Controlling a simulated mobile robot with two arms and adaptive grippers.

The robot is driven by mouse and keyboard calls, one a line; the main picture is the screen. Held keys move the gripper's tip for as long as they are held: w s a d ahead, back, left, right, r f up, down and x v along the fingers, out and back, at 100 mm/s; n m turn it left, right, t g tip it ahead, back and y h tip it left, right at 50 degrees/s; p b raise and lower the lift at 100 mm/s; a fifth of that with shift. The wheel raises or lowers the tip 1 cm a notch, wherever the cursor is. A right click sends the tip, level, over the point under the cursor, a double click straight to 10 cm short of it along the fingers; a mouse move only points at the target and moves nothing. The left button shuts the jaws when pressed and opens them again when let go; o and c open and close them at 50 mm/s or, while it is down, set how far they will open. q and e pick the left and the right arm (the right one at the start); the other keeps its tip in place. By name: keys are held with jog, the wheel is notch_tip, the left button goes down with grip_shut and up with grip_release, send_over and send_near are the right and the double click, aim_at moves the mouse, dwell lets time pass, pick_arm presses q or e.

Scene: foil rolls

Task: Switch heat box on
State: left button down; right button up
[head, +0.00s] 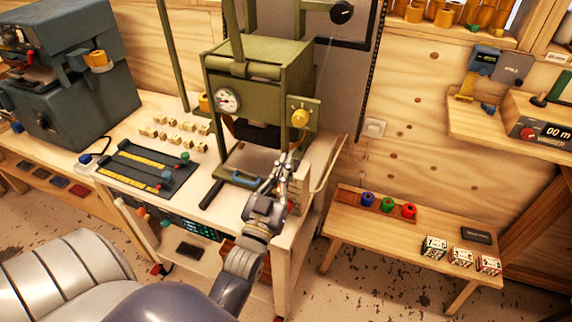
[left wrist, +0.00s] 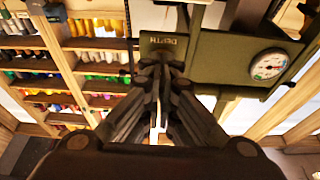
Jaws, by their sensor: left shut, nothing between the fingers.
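An olive green press-like machine (head: 257,68) stands on the workbench, with a round white gauge (head: 228,100) and a yellow knob (head: 299,117) on its front. I cannot tell for sure which unit is the heat box; a dark panel with lit green displays (head: 190,228) sits under the bench top. My left gripper (head: 289,160) is shut and empty, pointing up, just below the yellow knob at the machine's right front. In the left wrist view its fingers (left wrist: 161,77) lie together below a dark lettered plate (left wrist: 165,43), left of the gauge (left wrist: 268,65). My right gripper is out of view.
A black tray with yellow strips (head: 148,168) and several small wooden blocks (head: 176,132) lie on the bench left of the machine. A low wooden bench (head: 385,228) with coloured rolls stands at the right.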

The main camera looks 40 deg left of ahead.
pick_arm(q)
jog(key=s+d+f+b, duration=0.1)
jog(key=s+f+b, duration=0.1)
jog(key=s+f, duration=0.2)
jog(key=shift+s+d, duration=0.25)
jog(key=shift+s, duration=1)
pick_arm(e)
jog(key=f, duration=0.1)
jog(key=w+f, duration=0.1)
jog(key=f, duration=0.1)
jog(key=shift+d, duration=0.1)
pick_arm(q)
jog(key=shift+f, duration=0.1)
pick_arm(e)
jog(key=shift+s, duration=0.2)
